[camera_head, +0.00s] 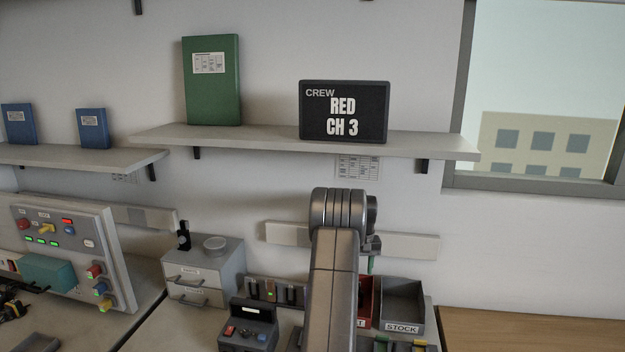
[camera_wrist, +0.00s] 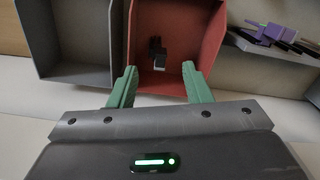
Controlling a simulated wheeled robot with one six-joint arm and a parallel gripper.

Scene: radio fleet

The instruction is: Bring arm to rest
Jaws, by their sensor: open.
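My arm stands raised in the middle of the head view, over the workbench. My gripper (camera_wrist: 155,90) shows in the wrist view with its two green fingers spread apart and nothing between them. It is above the front edge of a red bin (camera_wrist: 181,30). A small black object with a pale end (camera_wrist: 158,55) lies in that bin. In the head view the red bin (camera_head: 366,297) is mostly hidden behind my arm, and only a bit of green finger shows beside the arm.
A grey bin labelled STOCK (camera_head: 402,300) stands right of the red bin. A charger row (camera_head: 270,290), a grey drawer unit (camera_head: 203,270) and a control panel (camera_head: 65,245) stand to the left. A shelf (camera_head: 280,138) above holds a sign reading CREW RED CH 3 (camera_head: 344,111) and a green binder (camera_head: 211,82).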

